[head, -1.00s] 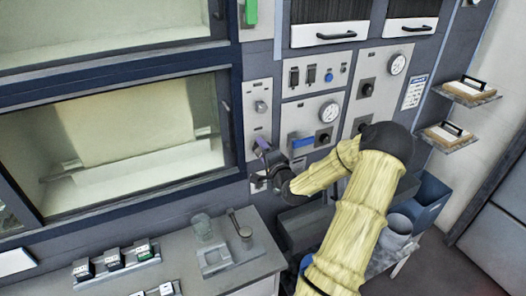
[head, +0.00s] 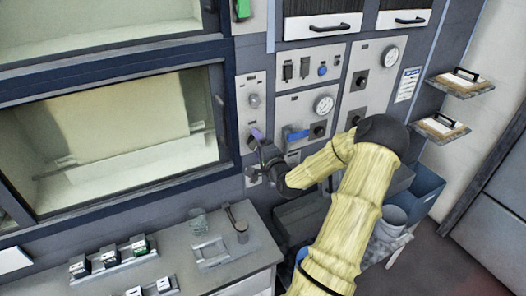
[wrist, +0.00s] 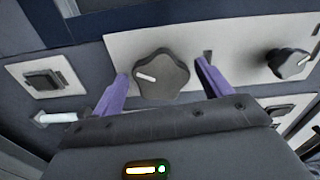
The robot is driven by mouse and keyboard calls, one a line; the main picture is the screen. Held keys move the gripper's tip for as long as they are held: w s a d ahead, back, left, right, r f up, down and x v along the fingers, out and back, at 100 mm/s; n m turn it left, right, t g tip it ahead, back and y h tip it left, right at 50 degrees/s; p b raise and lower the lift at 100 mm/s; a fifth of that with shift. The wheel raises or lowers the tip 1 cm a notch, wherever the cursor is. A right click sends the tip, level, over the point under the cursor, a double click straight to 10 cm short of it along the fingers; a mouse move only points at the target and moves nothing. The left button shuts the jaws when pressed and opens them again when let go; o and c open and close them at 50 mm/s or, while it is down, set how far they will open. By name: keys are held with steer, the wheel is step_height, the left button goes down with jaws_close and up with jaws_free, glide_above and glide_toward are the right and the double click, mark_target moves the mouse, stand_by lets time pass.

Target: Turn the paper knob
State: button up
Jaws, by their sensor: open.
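A dark lobed knob (wrist: 160,76) with a white pointer mark sits on a light panel (wrist: 225,42) in the wrist view. No label on it can be read, so I cannot tell for certain that it is the paper knob. My gripper (wrist: 162,70) is open, with one purple finger on each side of this knob. Whether the fingers touch it is unclear. In the head view my gripper (head: 256,136) is at the narrow panel beside the glass window and hides the knob there.
A second knob (wrist: 289,63) is right of the gripper in the wrist view. A square switch (wrist: 43,80) and a pale handle (wrist: 56,117) are at left.

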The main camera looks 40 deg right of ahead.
steer(key=p+v, duration=0.3)
steer(key=v, duration=1.4)
steer(key=shift+s, duration=0.2)
steer(key=shift+d, duration=0.15)
steer(key=shift+f, duration=0.1)
steer(key=w+a+f+n+g+y+b, duration=0.1)
steer(key=w+a+f+n+g+y, duration=0.1)
steer(key=w+a+f+n+g, duration=0.3)
steer(key=a+f+n+g+y+b, duration=0.2)
steer(key=a+f+n+g+y, duration=0.15)
steer(key=a+n, duration=0.4)
steer(key=s+a+r+n+g+b, duration=0.1)
steer(key=s+a+r+n+g, duration=0.2)
steer(key=a, duration=0.5)
steer(key=s+a+r+n+g+h+b, duration=0.1)
steer(key=s+a+r+n+g, duration=0.2)
steer(key=a, duration=0.6)
steer(key=shift+s+n, duration=0.55)
steer(key=shift+s, duration=0.4)
